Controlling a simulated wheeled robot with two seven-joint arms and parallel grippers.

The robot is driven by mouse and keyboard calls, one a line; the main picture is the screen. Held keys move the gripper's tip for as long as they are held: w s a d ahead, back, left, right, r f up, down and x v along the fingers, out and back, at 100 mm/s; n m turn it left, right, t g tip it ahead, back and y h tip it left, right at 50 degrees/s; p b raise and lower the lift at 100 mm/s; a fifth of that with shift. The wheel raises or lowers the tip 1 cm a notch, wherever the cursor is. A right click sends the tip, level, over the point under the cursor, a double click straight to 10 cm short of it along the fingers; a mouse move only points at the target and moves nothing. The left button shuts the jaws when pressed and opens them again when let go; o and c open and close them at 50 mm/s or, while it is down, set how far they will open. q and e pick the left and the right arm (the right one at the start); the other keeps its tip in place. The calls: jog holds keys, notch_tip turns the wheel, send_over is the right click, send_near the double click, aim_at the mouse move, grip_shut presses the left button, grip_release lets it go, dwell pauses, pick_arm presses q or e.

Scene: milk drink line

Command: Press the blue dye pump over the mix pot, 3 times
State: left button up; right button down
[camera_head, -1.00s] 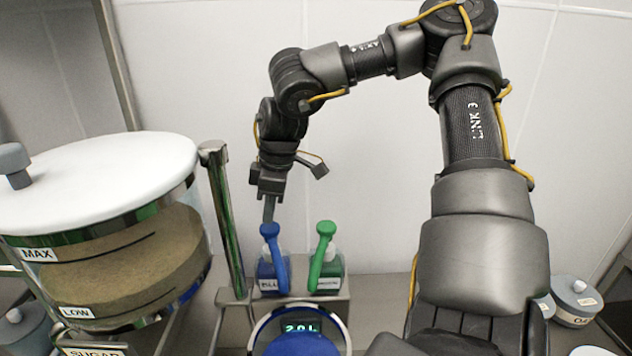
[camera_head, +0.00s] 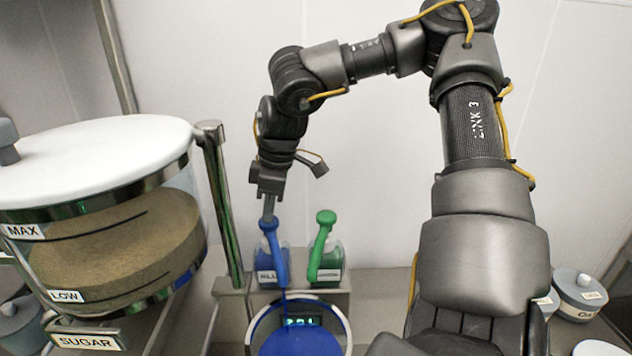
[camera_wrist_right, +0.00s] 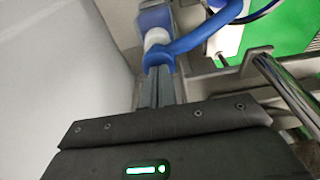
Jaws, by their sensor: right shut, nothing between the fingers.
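The blue dye pump (camera_head: 269,225) stands on a metal shelf, its blue spout reaching forward over the mix pot (camera_head: 344,322). A thin blue stream (camera_head: 285,302) runs from the spout into the pot, where blue liquid (camera_head: 290,340) shows. My right gripper (camera_head: 269,212) is shut and empty, pointing down with its fingertips on top of the blue pump head. The pump head sits slightly lower than the green one beside it. In the right wrist view the shut fingers (camera_wrist_right: 158,80) meet the blue pump head (camera_wrist_right: 160,58). My left gripper is out of view.
A green pump (camera_head: 325,245) stands just right of the blue one. A metal post (camera_head: 222,205) and a large sugar tank (camera_head: 110,230) with a white lid are at left. Lidded jars (camera_head: 578,292) stand at the lower right. A plain wall is behind.

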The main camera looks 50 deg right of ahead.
jog(key=shift+f, duration=0.1)
dwell(0.3)
jog(key=shift+r+p, duration=0.75)
jog(key=shift+r, duration=0.55)
jog(key=shift+f, duration=0.2)
jog(key=shift+f+b, duration=1.3)
jog(key=shift+b, duration=0.25)
jog(key=shift+r, duration=0.15)
jog(key=shift+r+p, duration=0.7)
jog(key=shift+r, duration=0.6)
